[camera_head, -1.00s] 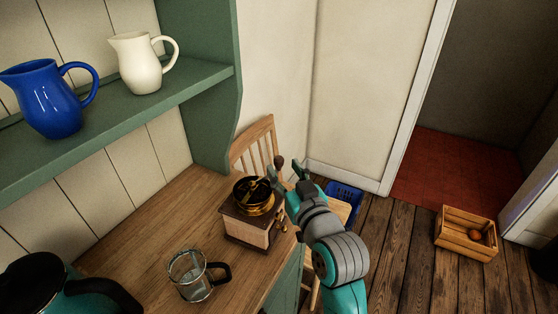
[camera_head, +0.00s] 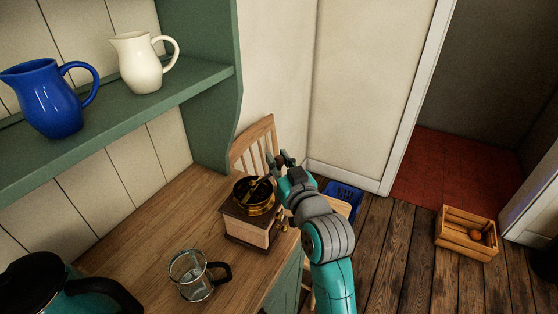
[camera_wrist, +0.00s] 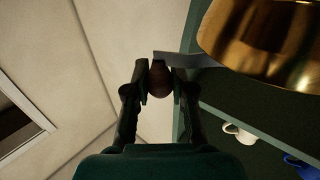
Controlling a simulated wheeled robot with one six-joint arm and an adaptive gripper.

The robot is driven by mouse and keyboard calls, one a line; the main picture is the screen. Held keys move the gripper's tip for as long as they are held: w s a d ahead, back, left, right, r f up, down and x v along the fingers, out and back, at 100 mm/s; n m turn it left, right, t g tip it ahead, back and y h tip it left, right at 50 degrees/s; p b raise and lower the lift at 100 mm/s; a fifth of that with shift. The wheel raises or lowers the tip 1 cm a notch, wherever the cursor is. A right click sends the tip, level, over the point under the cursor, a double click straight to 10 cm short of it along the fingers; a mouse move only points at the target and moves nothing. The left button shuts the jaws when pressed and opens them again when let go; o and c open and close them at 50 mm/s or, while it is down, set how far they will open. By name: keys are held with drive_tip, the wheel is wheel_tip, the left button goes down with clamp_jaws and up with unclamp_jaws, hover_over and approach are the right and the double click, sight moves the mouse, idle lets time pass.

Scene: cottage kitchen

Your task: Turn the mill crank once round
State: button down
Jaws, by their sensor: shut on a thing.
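The mill (camera_head: 247,225) stands on the wooden worktop, a pale box with a dark top edge and a brass bowl (camera_head: 254,196) above. Its brass bowl also fills the upper right of the wrist view (camera_wrist: 265,40). My gripper (camera_head: 280,159) is beside the bowl, on its far right side. In the wrist view my gripper (camera_wrist: 159,80) is shut on the dark reddish-brown crank knob (camera_wrist: 160,82). A flat grey crank arm (camera_wrist: 195,64) runs from the knob towards the bowl. In the head view my fingers partly hide the knob.
A glass mug (camera_head: 190,275) and a teal kettle (camera_head: 50,290) stand on the worktop (camera_head: 150,235) near the mill. A wooden chair (camera_head: 254,146) is behind it. A shelf with blue (camera_head: 45,100) and cream (camera_head: 140,62) jugs is above left. A blue crate (camera_head: 343,198) sits on the floor.

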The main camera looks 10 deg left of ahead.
drive_tip(key=shift+s, duration=0.1)
drive_tip(key=shift+s+d+m+t+h, duration=0.4)
drive_tip(key=shift+m+h, duration=0.55)
drive_tip(key=shift+h, duration=0.5)
drive_tip(key=shift+s+d+m+t+h, duration=0.25)
drive_tip(key=shift+s+m+t+h, duration=0.25)
drive_tip(key=shift+m+h, duration=0.7)
drive_tip(key=shift+s+d+m+t+h, duration=0.3)
drive_tip(key=shift+s+m+h, duration=0.4)
drive_tip(key=shift+h, duration=0.95)
drive_tip(key=c, duration=1)
unclamp_jaws()
drive_tip(key=shift+o, duration=0.2)
drive_tip(key=s, duration=1.2)
